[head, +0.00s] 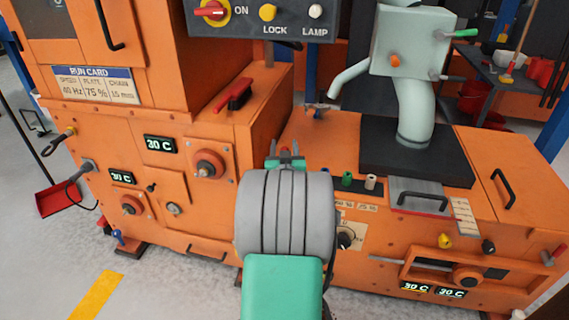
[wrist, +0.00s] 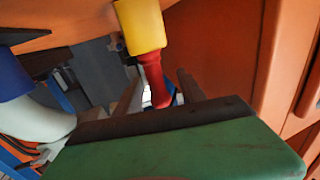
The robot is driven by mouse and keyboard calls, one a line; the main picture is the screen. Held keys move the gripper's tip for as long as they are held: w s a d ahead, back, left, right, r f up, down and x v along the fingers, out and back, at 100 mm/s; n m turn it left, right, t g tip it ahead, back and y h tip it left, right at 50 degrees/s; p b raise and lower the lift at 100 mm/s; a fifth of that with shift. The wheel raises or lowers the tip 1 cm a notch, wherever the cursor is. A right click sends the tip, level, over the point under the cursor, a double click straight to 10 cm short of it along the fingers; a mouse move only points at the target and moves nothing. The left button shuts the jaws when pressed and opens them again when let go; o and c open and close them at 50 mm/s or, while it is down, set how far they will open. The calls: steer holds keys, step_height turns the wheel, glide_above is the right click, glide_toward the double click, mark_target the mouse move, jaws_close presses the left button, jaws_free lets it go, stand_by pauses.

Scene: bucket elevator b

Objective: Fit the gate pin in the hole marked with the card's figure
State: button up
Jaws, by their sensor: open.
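The run card (head: 94,85) on the left cabinet reads speed 40 Hz, plate 75 %, chain 15 mm. Small pale labels (head: 367,208) sit on the machine's front right of my arm; one seems to read 25 %, another is partly hidden by my arm. I cannot tell for sure which thing is the gate pin; a yellow knob (head: 445,241) sticks out lower right. My gripper (head: 286,150) is open above the machine's edge, mostly behind my wrist. In the wrist view, a yellow-and-red part (wrist: 140,28) shows between the fingers (wrist: 158,92); I see no grip on it.
Green, dark and beige pegs (head: 370,181) stand right of my gripper. A grey metal plate with a black handle (head: 422,201) lies beyond them. A pale column on a black base (head: 414,160) stands behind. A red-handled brush (head: 235,94) lies left. The control panel (head: 262,18) overhangs above.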

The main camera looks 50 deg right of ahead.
steer(key=shift+w+d, duration=0.1)
steer(key=shift+d, duration=0.1)
jaws_close()
stand_by(0.3)
